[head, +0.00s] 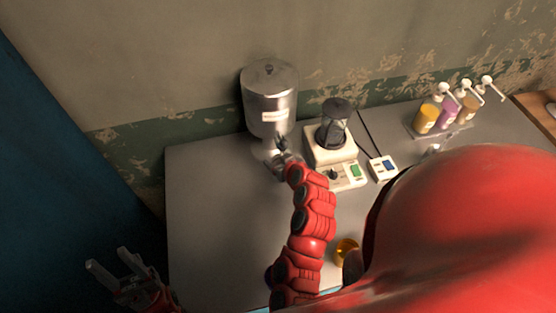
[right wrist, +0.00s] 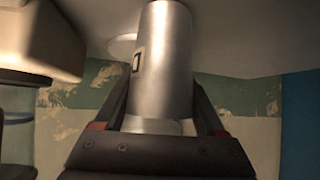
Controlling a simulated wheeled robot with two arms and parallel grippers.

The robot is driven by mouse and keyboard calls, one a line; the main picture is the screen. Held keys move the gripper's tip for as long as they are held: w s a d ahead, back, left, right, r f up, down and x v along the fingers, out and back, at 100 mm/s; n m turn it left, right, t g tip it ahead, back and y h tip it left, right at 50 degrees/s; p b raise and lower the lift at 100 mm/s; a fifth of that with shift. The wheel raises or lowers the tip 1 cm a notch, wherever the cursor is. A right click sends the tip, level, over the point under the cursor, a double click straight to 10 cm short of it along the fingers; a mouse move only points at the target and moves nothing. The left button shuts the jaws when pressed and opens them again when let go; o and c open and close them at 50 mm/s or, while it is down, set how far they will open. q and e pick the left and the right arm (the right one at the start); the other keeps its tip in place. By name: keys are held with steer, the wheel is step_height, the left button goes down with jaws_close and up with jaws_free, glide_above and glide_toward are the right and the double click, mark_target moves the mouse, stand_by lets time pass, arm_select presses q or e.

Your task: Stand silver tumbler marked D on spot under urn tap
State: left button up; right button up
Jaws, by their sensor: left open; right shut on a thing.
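The silver tumbler (right wrist: 168,60) fills the middle of the right wrist view, with a small dark square mark on its side; I cannot read the letter. My right gripper (right wrist: 163,100) is shut on it, one finger on each side. That view is upside down, with the counter at top. A pale round spot (right wrist: 121,44) lies on the counter, partly behind the tumbler; I cannot tell whether the tumbler touches the counter. In the head view the silver urn (head: 269,88) stands against the wall, my right gripper (head: 281,154) close below it. My left gripper (head: 107,258) is open and empty.
A cream appliance with a dark jug (head: 336,118) stands just right of the urn. A small switch box (head: 382,167) sits beside it. Several pump bottles (head: 427,115) stand at the back right. An amber cup (head: 346,246) is near the front. The counter's left part (head: 215,215) is clear.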

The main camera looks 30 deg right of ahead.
steer(key=shift+f, duration=0.25)
steer(key=shift+r, duration=0.1)
steer(key=o, duration=1.5)
